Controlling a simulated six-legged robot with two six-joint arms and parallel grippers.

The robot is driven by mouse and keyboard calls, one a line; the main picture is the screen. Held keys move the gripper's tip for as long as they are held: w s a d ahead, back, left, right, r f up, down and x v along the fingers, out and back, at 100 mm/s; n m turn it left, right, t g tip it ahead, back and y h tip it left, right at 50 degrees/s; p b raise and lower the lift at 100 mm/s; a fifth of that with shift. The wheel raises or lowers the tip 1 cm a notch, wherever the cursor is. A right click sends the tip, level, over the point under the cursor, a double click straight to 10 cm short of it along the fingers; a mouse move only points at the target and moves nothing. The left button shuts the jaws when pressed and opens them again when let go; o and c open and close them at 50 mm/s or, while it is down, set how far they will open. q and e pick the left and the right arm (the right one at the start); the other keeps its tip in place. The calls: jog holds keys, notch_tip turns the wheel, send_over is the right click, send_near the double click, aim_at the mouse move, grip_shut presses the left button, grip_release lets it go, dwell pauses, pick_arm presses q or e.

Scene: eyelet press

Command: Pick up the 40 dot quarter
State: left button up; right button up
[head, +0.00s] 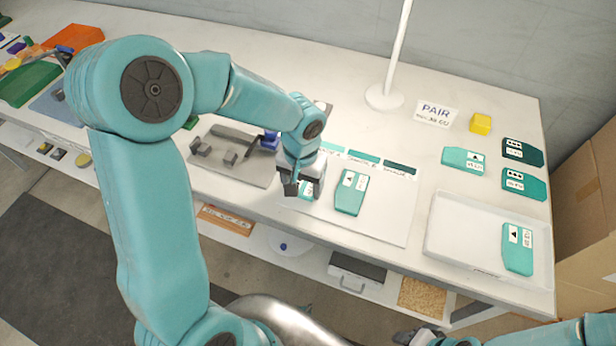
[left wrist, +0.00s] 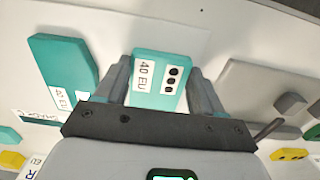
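The teal 40 dot quarter (left wrist: 160,72) lies on the pale mat (head: 385,225); its white labels read "40 EU" and carry black dots. My left gripper (left wrist: 163,88) is over it, with one finger on each side. A gap shows at the right finger; the left finger is close to the edge, and I cannot tell if it touches. In the head view, my left gripper (head: 304,185) hides most of this quarter. Another teal quarter (head: 350,193) with white labels lies beside it. My right gripper (head: 420,337) is partly visible at the bottom edge, its fingers unclear.
A white tray (head: 455,245) at the right holds a teal quarter (head: 517,248). Lighter and darker teal quarters (head: 463,161) (head: 523,184) lie behind it, near a yellow block (head: 480,123) and a "PAIR" sign (head: 434,112). A grey plate with fixtures (head: 235,170) is left of the mat.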

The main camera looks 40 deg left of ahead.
pick_arm(q)
jog(key=shift+c, duration=1.3)
